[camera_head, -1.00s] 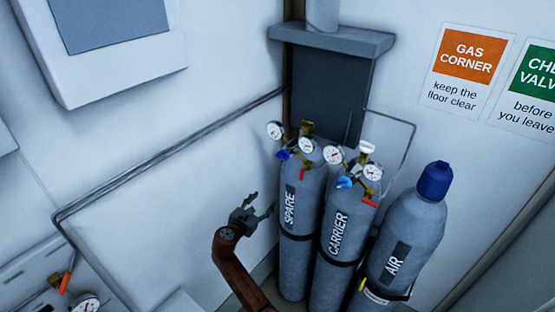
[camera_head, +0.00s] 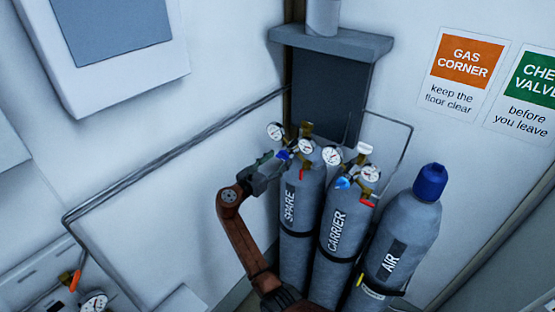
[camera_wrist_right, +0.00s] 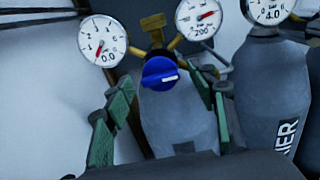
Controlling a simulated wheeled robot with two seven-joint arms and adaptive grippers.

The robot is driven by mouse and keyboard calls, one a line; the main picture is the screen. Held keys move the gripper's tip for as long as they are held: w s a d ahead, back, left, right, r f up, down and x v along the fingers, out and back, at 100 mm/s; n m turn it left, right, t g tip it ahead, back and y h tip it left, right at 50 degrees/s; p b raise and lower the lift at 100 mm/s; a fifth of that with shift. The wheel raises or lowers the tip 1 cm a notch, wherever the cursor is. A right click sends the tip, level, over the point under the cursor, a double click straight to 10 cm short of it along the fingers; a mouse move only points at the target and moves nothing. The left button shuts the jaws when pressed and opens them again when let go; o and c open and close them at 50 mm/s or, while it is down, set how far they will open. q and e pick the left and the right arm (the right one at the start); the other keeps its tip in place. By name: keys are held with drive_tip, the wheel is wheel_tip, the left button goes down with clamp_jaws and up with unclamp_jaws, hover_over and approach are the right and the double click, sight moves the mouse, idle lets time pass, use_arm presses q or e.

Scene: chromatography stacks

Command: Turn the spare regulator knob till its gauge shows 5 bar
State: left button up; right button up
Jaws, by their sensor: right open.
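The spare cylinder (camera_head: 300,225) stands at the left of the cylinder group, its label reading SPARE. Its blue regulator knob (camera_wrist_right: 160,73) has a white mark pointing right. The outlet gauge (camera_wrist_right: 103,40) at upper left shows a readout of 0.0, its red needle low on the left. A second gauge (camera_wrist_right: 199,17) reads about 200. My right gripper (camera_head: 280,160) is open at the knob; in the right wrist view its green fingers (camera_wrist_right: 160,86) are on either side of the knob, seemingly apart from it. My left gripper is not in view.
The carrier cylinder (camera_head: 335,235), with its own gauges and blue knob, stands close on the right. The air cylinder (camera_head: 410,235) with a blue cap is farther right. A wall pipe (camera_head: 170,155) runs behind my right arm. Another gauge (camera_head: 93,303) is at lower left.

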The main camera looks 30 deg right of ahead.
drive_tip(key=shift+d, duration=0.1)
drive_tip(key=shift+c, duration=0.7)
drive_tip(key=c, duration=1)
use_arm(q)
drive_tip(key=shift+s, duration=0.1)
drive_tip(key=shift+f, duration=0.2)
use_arm(e)
drive_tip(key=shift+m, duration=0.3)
